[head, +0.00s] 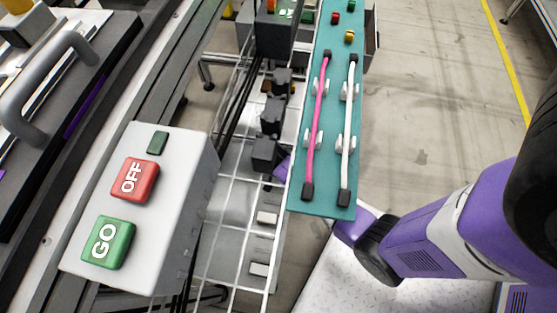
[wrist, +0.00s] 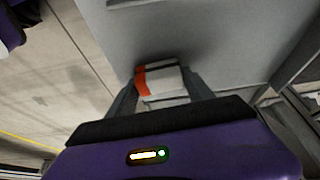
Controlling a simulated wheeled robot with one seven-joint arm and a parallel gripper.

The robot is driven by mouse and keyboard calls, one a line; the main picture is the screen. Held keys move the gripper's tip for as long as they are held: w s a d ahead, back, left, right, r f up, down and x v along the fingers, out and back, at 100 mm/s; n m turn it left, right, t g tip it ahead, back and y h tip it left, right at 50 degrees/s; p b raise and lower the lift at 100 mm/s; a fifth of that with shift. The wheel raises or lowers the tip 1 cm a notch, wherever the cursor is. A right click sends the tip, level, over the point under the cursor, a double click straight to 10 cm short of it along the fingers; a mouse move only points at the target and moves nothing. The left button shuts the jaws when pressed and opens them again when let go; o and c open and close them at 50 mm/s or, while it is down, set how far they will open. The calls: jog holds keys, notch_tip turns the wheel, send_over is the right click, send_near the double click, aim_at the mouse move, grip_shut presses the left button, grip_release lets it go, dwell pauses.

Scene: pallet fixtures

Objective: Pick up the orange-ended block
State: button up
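The orange-ended block (wrist: 165,80) shows in the wrist view, pale with an orange band at its left end. It lies between the two fingers of my gripper (wrist: 162,85), which stand apart, one at each side of it. The fingertips look close to the block's ends, but I cannot tell whether they touch it or grip it. In the head view my gripper is hidden behind the teal board, and I cannot make out the orange-ended block there.
A white box (head: 150,250) with OFF and GO buttons stands left. A white wire rack (head: 237,210) runs between them. A grey surface (wrist: 230,35) lies behind the block. Floor (head: 430,90) is open at right.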

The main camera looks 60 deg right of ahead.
jog(key=c, duration=0.9)
jog(key=shift+o, duration=0.2)
jog(key=shift+r, duration=0.1)
jog(key=shift+r+p, duration=0.4)
jog(key=shift+r, duration=0.15)
notch_tip(320, 180, up, 2)
jog(key=shift+r+p, duration=0.15)
jog(key=shift+p, duration=0.5)
jog(key=s+d+p, duration=0.1)
jog(key=s+d, duration=0.2)
jog(key=s, duration=0.5)
jog(key=s+d+p, duration=0.2)
jog(key=s+d, duration=0.1)
jog(key=s, duration=0.6)
